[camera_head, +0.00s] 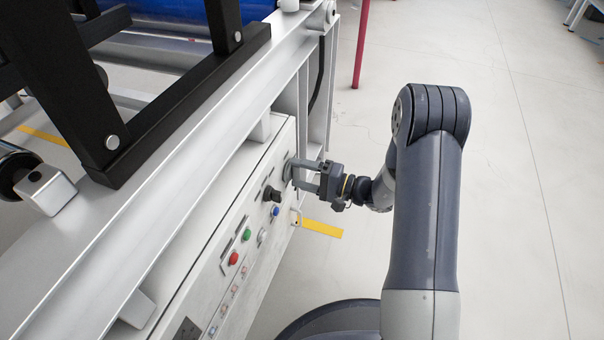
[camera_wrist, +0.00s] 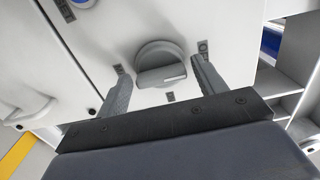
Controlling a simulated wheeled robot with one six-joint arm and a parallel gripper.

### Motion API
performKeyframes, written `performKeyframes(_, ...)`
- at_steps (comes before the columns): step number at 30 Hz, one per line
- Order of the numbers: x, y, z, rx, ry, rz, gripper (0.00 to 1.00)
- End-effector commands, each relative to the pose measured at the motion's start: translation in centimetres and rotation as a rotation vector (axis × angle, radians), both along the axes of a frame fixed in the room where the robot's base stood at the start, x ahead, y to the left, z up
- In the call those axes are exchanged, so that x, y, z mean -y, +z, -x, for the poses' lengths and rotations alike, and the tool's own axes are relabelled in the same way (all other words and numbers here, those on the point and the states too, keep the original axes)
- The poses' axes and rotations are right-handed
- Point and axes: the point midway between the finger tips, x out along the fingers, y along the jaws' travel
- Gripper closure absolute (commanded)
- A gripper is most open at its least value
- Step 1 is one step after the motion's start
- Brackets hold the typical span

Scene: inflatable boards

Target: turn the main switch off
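The main switch, a round grey rotary knob (camera_wrist: 160,62) with a raised bar handle, is on the white panel in the wrist view. Its bar lies roughly across the picture, slightly tilted, with a pale mark on it. My gripper (camera_wrist: 160,72) is open, with one finger on each side of the knob and a visible gap on both sides. In the head view my gripper (camera_head: 297,174) reaches the panel's far upper end, and its fingers largely hide the switch.
The control panel (camera_head: 190,262) also carries a black selector (camera_head: 271,194), a blue button (camera_head: 276,211), a green button (camera_head: 247,234) and a red button (camera_head: 234,258), nearer than my gripper. A handle (camera_head: 297,216) sticks out below. The floor (camera_head: 530,200) to the right is clear.

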Motion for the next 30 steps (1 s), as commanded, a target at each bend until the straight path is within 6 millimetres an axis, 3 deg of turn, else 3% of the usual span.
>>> performKeyframes(13, 1.0, 0.2, 0.2, -0.001, -0.003, 0.000, 0.27)
performKeyframes(24, 7.3, 0.3, 2.5, -0.001, -0.006, -0.002, 0.27)
performKeyframes(30, 9.5, 0.1, 3.4, -0.001, -0.003, 0.000, 0.27)
